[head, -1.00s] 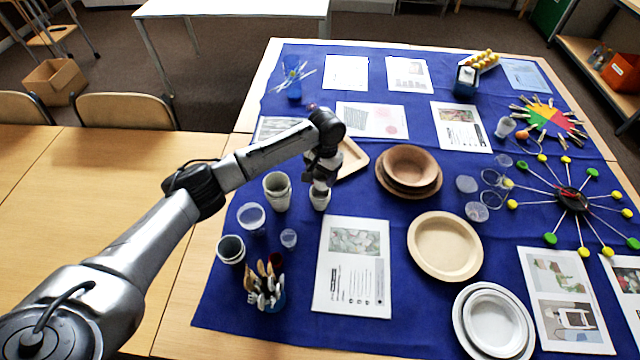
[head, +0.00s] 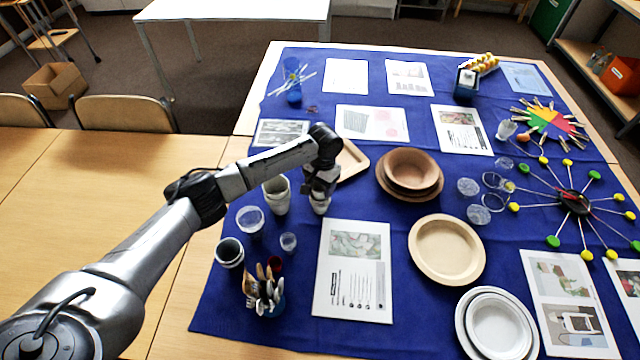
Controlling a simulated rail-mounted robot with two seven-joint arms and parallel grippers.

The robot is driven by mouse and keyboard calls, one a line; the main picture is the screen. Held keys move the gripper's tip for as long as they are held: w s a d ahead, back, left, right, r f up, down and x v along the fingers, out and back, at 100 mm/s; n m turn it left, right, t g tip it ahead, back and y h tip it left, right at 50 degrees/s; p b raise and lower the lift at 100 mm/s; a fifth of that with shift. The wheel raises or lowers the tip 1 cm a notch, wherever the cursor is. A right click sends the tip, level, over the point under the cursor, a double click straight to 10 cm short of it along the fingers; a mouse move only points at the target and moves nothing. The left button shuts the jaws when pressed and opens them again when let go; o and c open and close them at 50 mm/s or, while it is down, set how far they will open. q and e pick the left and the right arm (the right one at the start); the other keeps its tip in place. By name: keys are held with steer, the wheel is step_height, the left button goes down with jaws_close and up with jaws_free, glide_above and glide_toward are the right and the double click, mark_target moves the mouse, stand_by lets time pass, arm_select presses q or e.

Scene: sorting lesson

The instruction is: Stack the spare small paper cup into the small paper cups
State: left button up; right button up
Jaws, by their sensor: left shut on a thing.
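My left gripper (head: 320,191) comes down from above and is shut on a small pale paper cup (head: 320,206). The gripper hides the cup's upper part, and I cannot tell whether the cup touches the blue cloth. Just left of it stands an upright stack of pale paper cups (head: 276,196), partly behind my arm. Another pale cup or cup stack with a dark inside (head: 229,254) stands at the cloth's left edge. I cannot tell for certain which of these are the small paper cups. My right gripper is not in view.
A printed sheet (head: 353,285) lies in front.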

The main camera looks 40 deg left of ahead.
arm_select(q)
steer(key=shift+f, duration=0.15)
steer(key=o, duration=0.9)
steer(key=shift+w+r+p, duration=0.25)
steer(key=shift+r+p, duration=0.15)
steer(key=shift+r, duration=1.7)
steer(key=shift+w+r+p, duration=0.25)
steer(key=shift+r+p, duration=0.15)
steer(key=shift+r, duration=1.7)
steer(key=shift+w+r+p, duration=0.25)
steer(key=shift+r+p, duration=0.15)
steer(key=shift+r, duration=1.7)
